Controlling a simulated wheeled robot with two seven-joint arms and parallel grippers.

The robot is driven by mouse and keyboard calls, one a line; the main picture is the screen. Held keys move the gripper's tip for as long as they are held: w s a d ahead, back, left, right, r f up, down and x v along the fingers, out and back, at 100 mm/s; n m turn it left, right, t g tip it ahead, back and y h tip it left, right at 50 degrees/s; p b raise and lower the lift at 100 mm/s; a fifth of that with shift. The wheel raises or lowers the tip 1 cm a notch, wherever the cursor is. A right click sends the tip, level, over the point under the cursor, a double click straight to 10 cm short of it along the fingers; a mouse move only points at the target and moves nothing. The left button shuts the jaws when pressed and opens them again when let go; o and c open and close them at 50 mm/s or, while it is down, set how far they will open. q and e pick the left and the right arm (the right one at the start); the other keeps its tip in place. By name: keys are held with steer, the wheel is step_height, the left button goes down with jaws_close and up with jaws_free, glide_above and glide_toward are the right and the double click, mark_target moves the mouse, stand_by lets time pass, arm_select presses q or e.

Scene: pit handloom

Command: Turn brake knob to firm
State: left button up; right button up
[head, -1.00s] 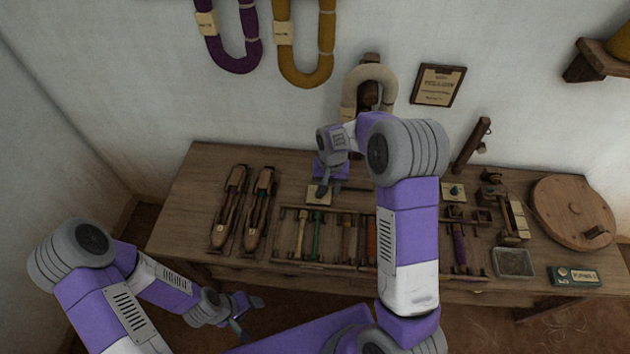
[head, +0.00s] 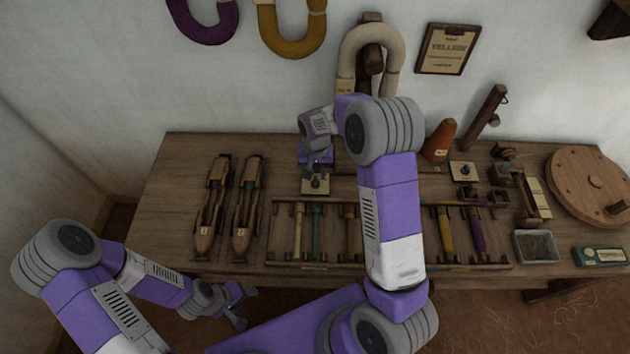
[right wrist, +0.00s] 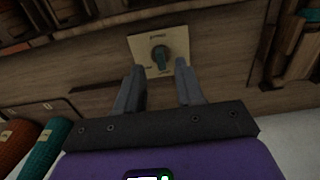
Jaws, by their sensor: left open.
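A small dark knob (head: 317,182) sits on a pale square plate near the back of the table. In the right wrist view the grey-green knob (right wrist: 160,57) stands ahead of the fingertips, its bar pointing roughly along the picture's vertical. The plate's (right wrist: 138,47) small lettering is unreadable. My right gripper (head: 318,166) is just behind and above this plate; in the right wrist view its fingers (right wrist: 160,70) are apart, with nothing between them. My left gripper (head: 245,307) is open and empty in front of the table's front edge.
A second knob plate (head: 463,171) lies farther right. Two wooden shuttles (head: 212,210) lie left, and a rack (head: 285,257) of coloured bobbins stands in front. An orange cone (head: 439,141) and a round wooden disc (head: 590,183) are right. Bare tabletop shows at the left end.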

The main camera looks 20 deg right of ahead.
mark_target(315, 182)
step_height(315, 182, down, 5)
steer(key=shift+r+b, duration=0.2)
steer(key=shift+b, duration=0.4)
steer(key=shift+c, duration=0.4)
jaws_close()
